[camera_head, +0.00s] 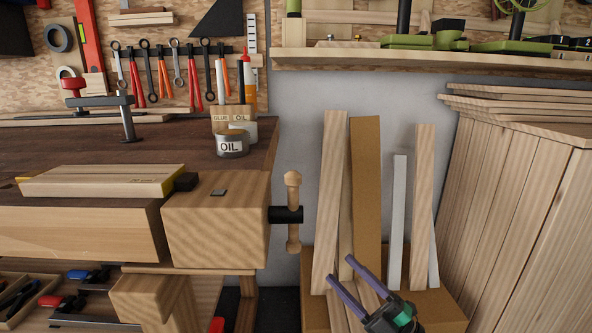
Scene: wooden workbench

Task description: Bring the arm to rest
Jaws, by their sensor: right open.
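My right gripper (358,287) shows at the bottom of the head view, right of centre. Its two purple fingers are spread apart, with nothing seen between them. It appears in front of the box of upright boards, and I cannot tell how far from them it is. My left gripper is not in the view.
A wooden workbench (90,150) with a vise (215,225) fills the left. A wood plank (100,181) and an oil tin (232,144) sit on it. A box (440,305) of upright boards (365,190) stands right of it, beside a wooden cabinet (530,200).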

